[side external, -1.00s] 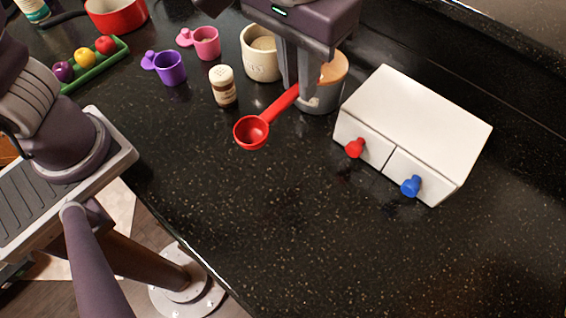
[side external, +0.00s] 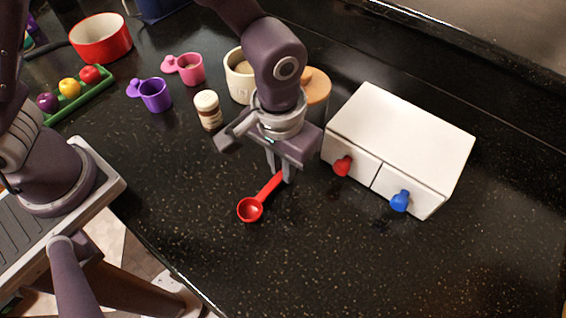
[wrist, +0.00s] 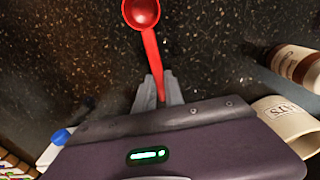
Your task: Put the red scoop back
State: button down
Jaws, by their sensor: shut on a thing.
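The red scoop (side external: 252,209) is a small round bowl on a straight handle. My gripper (side external: 284,178) is shut on the end of its handle, and the bowl points toward the lower left in the side view. In the wrist view the scoop (wrist: 143,14) extends away from my gripper (wrist: 158,95), with its bowl cut off by the top edge. The scoop is low, near the black counter; I cannot tell whether it touches it. A white two-drawer box (side external: 400,135) with a red knob (side external: 342,165) and a blue knob (side external: 400,200) stands to the right, both drawers shut.
A spice jar (side external: 208,110), a cream canister (side external: 240,80) and a wooden-lidded canister (side external: 318,88) stand behind. Purple (side external: 155,95) and pink (side external: 190,70) cups, a green tray (side external: 92,92) and a red pot (side external: 100,42) are at the back left. The front counter is clear.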

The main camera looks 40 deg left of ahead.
aim_at(281, 174)
jog(key=c, duration=1.4)
grip_release()
jog(key=shift+f, duration=0.1)
jog(key=shift+c, duration=0.2)
notch_tip(281, 174, up, 12)
jog(key=s+a+r+t+h, duration=0.1)
jog(key=s+a+r+h, duration=0.1)
jog(key=a+r, duration=0.7)
jog(key=s+a+t+y, duration=0.2)
jog(key=s+a+t, duration=0.2)
jog(key=s+a, duration=0.5)
jog(key=a, duration=0.3)
jog(key=shift+s, duration=0.4)
